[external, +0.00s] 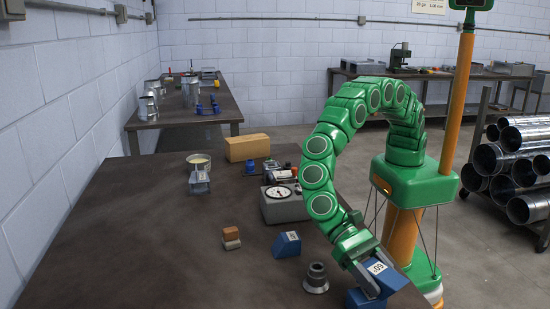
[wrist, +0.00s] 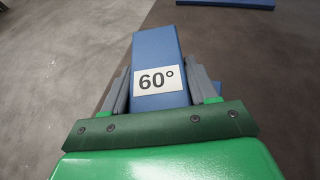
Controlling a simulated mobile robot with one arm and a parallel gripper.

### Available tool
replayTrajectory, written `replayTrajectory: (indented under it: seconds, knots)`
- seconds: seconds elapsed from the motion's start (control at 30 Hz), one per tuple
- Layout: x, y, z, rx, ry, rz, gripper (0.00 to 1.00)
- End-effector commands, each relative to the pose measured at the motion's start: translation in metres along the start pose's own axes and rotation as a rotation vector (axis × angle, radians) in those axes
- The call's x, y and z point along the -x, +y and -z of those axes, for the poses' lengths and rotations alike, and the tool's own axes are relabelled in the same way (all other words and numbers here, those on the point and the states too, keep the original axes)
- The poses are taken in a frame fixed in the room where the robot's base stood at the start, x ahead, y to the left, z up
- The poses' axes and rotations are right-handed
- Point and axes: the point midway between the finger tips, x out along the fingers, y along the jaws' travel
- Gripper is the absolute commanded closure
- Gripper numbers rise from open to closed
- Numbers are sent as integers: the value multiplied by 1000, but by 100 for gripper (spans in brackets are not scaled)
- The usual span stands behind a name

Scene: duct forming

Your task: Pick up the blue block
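A blue block (wrist: 155,50) with a white "60°" label is between the two grey fingers of my gripper (wrist: 160,88) in the wrist view. The fingers lie along its two sides and appear to touch it. In the external view the labelled block (external: 392,281) is at the table's right edge, under my gripper (external: 367,272). Its underside is hidden, so I cannot tell whether it rests on the table. A second blue block (external: 287,244) with a sloped face stands on the table to the left, apart from my gripper.
A dark flanged metal piece (external: 316,279) stands just left of my gripper. A grey dial gauge box (external: 284,204) is behind it. The dark table's (external: 130,240) left part is clear.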

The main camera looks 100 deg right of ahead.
Motion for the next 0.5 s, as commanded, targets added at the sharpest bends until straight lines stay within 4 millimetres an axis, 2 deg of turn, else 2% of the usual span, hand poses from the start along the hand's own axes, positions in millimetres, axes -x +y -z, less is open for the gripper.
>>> replayTrajectory:
  seconds: [0.03,0.2,0.5]
  knots:
    - [0,0,0,0,0,0,64]
    - [0,0,0,0,0,0,91]
    - [2,0,-4,1,0,1,92]
